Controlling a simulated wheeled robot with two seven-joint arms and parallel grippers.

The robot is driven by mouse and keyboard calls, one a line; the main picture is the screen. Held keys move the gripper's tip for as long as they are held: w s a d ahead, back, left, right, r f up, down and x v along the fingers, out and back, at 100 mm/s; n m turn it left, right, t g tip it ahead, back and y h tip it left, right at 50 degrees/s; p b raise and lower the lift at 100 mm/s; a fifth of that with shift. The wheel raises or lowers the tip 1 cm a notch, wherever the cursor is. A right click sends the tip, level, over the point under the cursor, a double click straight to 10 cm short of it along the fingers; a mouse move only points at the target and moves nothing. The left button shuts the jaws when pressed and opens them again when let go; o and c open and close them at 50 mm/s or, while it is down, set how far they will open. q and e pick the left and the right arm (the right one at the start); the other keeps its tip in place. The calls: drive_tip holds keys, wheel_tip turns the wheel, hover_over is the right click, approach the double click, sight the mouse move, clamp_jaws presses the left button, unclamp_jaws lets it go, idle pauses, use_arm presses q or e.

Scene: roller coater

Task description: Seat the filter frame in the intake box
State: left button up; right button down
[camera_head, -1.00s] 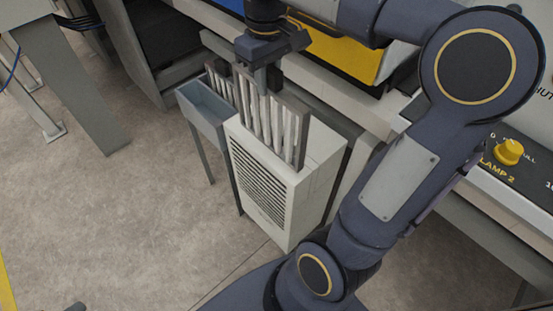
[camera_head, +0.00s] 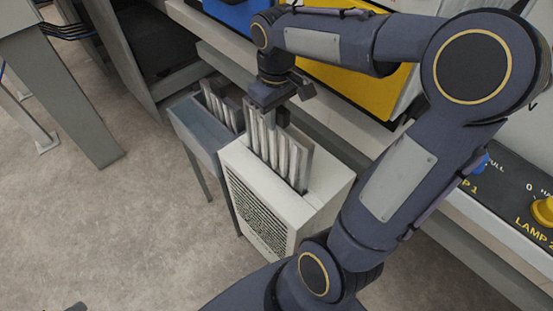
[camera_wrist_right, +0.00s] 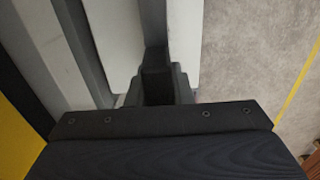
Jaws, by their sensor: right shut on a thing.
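The filter frame (camera_head: 283,153), a pleated grey-white panel with a darker rim, stands upright in the top of the white intake box (camera_head: 318,207). Its lower part is hidden inside the box, and a good part still shows above the top. My right gripper (camera_head: 279,110) is shut on the frame's upper edge, pointing down from above. In the right wrist view the gripper fingers (camera_wrist_right: 160,83) close on the grey frame edge (camera_wrist_right: 153,22), with pale box top on both sides. Whether the frame touches the bottom of the slot is hidden. My left gripper is not in view.
A grey open tray (camera_head: 197,133) on legs adjoins the box's left side and holds another pleated panel (camera_head: 219,103). A machine with a yellow panel (camera_head: 352,82) stands behind. A control ledge with a yellow knob (camera_head: 544,209) is at right. Floor (camera_head: 120,220) is clear at left.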

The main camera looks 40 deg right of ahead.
sight(276, 158)
wheel_tip(276, 158, down, 16)
drive_tip(key=shift+r+b, duration=0.2)
drive_tip(key=shift+b, duration=0.6)
drive_tip(key=shift+f, duration=0.2)
drive_tip(key=c, duration=1.3)
unclamp_jaws()
drive_tip(key=shift+r, duration=0.15)
